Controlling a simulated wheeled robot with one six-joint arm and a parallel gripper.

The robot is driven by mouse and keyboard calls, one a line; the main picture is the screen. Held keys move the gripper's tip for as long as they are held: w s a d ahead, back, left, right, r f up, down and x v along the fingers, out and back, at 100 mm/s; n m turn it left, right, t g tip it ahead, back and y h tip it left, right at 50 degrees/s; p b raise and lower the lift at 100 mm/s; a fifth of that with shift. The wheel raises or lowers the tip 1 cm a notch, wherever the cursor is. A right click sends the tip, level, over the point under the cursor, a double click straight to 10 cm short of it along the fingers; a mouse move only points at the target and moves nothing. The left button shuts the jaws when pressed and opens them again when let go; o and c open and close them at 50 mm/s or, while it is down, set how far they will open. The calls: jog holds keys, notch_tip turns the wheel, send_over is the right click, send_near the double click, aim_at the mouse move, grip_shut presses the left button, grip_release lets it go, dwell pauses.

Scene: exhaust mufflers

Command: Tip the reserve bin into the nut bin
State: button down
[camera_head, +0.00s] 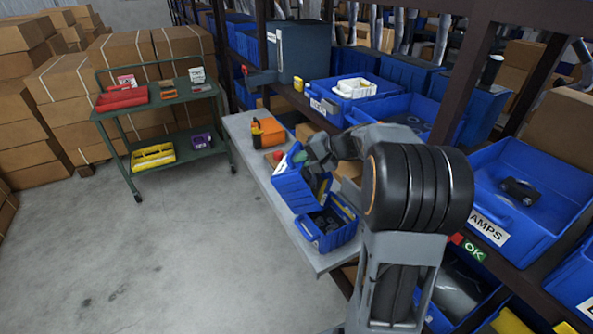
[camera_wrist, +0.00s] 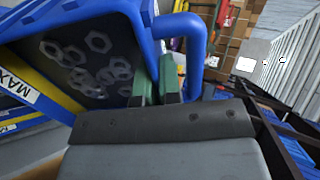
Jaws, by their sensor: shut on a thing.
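The blue reserve bin (camera_head: 289,192) is tilted steeply above the bench in the head view. My gripper (camera_head: 318,152) is shut on it at its upper edge. In the wrist view, the green fingers (camera_wrist: 160,82) close on the bin's wall beside its blue handle (camera_wrist: 187,32). Several grey hex nuts (camera_wrist: 95,65) show inside the tilted bin (camera_wrist: 148,20). The blue nut bin (camera_head: 335,241) stands upright on the bench below and to the right, with dark pieces inside. The held bin overlaps its far left side in view; contact between them cannot be told.
The grey bench (camera_head: 262,165) also carries an orange-and-black item (camera_head: 268,131) at its far end. Blue shelf bins (camera_head: 520,190) crowd the right. A green cart (camera_head: 165,108) with trays stands at the back left. The floor (camera_head: 170,250) left of the bench is clear.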

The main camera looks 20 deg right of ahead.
jog(key=shift+s+d+f+t+y+b, duration=0.1)
jog(key=shift+s+d+t+y+b, duration=0.85)
jog(key=shift+b, duration=1.4)
jog(key=shift+s+d+t+y+b, duration=0.7)
jog(key=shift+d+y+b, duration=0.35)
jog(key=shift+b, duration=1.25)
notch_tip(320, 180, up, 8)
jog(key=g+h+p, duration=1)
jog(key=h+p, duration=0.2)
jog(key=p, duration=1.2)
jog(key=shift+g+h, duration=0.35)
jog(key=shift+h, duration=0.05)
